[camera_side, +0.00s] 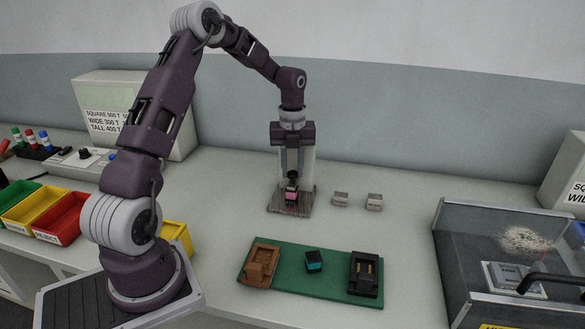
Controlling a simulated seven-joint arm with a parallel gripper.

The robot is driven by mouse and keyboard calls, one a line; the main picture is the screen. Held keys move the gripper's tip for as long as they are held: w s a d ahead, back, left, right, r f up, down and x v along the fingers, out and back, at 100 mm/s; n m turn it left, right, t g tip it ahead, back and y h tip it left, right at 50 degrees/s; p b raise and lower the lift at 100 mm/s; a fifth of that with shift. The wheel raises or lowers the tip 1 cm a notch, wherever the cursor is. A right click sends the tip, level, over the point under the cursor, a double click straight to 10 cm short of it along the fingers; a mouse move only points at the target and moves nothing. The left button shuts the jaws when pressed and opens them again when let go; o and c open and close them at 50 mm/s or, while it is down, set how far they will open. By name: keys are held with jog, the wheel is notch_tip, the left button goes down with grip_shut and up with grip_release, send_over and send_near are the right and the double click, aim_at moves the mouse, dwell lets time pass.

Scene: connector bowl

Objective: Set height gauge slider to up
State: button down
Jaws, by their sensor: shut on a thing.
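The height gauge (309,168) stands upright on a grey-brown base plate (275,202) at the back middle of the table. Its pale column shows behind and beside my gripper. My gripper (292,178) points straight down in front of the column, low over the base. It is shut on a small dark and pink part, which looks like the gauge's slider (291,195). The slider sits low, near the base plate. The fingers partly hide it and the column.
Two small pale blocks (341,198) (374,202) lie right of the gauge. A green mat (330,283) in front holds a brown fixture (262,264), a black and teal part (313,261) and a black fixture (364,274). A clear-sided box (500,217) stands right; coloured bins (35,208) stand left.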

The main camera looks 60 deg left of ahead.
aim_at(293, 173)
jog(key=shift+r, duration=1.55)
jog(key=c, duration=1.1)
grip_release()
jog(key=shift+c, duration=0.2)
notch_tip(293, 173, up, 7)
